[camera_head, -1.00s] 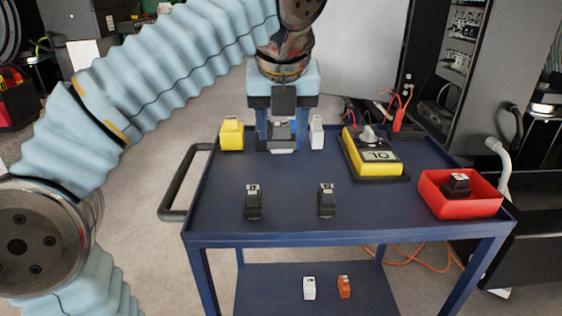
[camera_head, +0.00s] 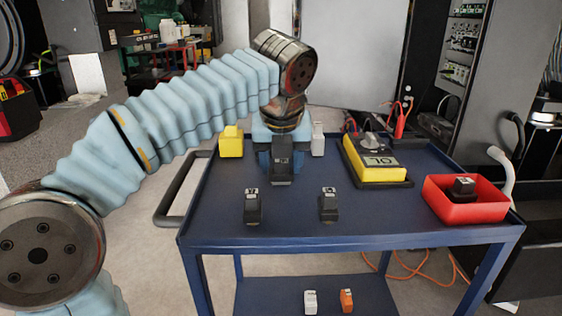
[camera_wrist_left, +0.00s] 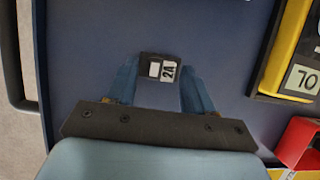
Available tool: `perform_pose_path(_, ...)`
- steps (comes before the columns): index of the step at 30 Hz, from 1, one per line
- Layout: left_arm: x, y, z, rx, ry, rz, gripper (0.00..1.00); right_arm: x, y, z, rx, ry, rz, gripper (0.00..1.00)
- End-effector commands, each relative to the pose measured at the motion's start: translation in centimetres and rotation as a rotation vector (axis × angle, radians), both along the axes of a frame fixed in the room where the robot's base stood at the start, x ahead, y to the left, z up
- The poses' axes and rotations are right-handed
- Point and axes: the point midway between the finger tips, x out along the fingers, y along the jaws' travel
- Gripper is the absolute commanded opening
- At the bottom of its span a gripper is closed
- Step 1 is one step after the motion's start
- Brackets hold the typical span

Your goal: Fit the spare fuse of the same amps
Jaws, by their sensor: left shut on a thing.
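My left gripper (camera_head: 281,166) is over the back part of the blue cart top. In the left wrist view its fingers (camera_wrist_left: 161,84) are shut on a dark fuse (camera_wrist_left: 160,67) with a white label reading 2A. In the head view the gripper body hides this fuse, and I cannot tell whether it touches the cart. Two black fuses, a left one (camera_head: 252,207) and a right one (camera_head: 328,206), stand nearer the front; their labels are too small to read. Another black fuse (camera_head: 463,187) is in the red bin (camera_head: 480,211). My right gripper is not in view.
A yellow multimeter (camera_head: 377,172) showing OL lies on the cart (camera_head: 340,235), right of the gripper. A yellow block (camera_head: 231,142) and a white block (camera_head: 318,141) stand behind. White (camera_head: 310,302) and orange (camera_head: 346,300) pieces lie on the lower shelf.

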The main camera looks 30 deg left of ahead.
Motion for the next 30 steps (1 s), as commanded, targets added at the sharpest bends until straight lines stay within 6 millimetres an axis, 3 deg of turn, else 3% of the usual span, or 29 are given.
perform_pose_path(3,0.0,0.0,-0.4,0.0,0.0,0.0,0.1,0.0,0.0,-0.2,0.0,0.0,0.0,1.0)
perform_pose_path(4,0.0,0.0,-0.3,0.0,0.0,0.0,0.56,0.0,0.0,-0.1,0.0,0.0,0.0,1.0)
perform_pose_path(8,0.0,0.0,-0.3,0.0,0.0,0.0,0.76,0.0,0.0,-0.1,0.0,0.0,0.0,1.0)
perform_pose_path(16,0.0,0.0,-0.2,0.0,0.0,0.0,0.77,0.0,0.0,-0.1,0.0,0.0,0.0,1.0)
perform_pose_path(20,-0.2,-0.1,0.8,0.0,-0.001,0.0,0.77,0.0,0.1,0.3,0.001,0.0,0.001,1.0)
perform_pose_path(30,-2.6,-1.6,7.9,0.0,-0.002,-0.002,0.77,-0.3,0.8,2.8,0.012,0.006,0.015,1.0)
